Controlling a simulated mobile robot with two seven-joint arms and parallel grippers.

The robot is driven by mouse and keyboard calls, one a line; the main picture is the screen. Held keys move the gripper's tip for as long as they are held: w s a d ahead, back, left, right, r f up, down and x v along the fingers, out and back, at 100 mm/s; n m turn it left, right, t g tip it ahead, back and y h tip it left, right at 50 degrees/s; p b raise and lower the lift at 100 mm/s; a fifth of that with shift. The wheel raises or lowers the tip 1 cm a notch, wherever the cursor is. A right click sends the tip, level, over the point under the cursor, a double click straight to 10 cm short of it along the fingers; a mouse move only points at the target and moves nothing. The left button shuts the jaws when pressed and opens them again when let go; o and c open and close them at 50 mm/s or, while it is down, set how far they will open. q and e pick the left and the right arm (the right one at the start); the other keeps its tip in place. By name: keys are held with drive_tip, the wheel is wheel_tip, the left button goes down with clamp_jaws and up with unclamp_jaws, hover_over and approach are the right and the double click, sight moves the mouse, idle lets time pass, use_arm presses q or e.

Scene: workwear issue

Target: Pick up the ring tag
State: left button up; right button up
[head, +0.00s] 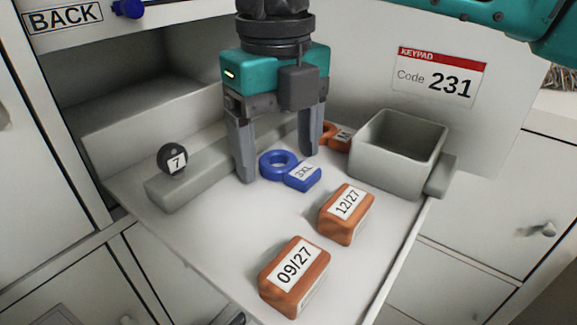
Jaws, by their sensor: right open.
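A blue ring tag (301,177) with a white label that appears to read 3XL lies flat on the white shelf board (215,225). My right gripper (277,165) points down, open and empty, with its fingers apart around the ring end of the blue tag in the head view. I cannot tell how far the fingertips are above the board. My left gripper is out of view.
Two orange blocks, labelled 12/27 (346,214) and 09/27 (293,279), lie in front. A grey open bin (398,153) stands at right. A keypad sign (437,77) reads Code 231.

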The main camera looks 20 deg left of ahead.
drive_tip(key=shift+f, duration=0.15)
drive_tip(key=c, duration=1.1)
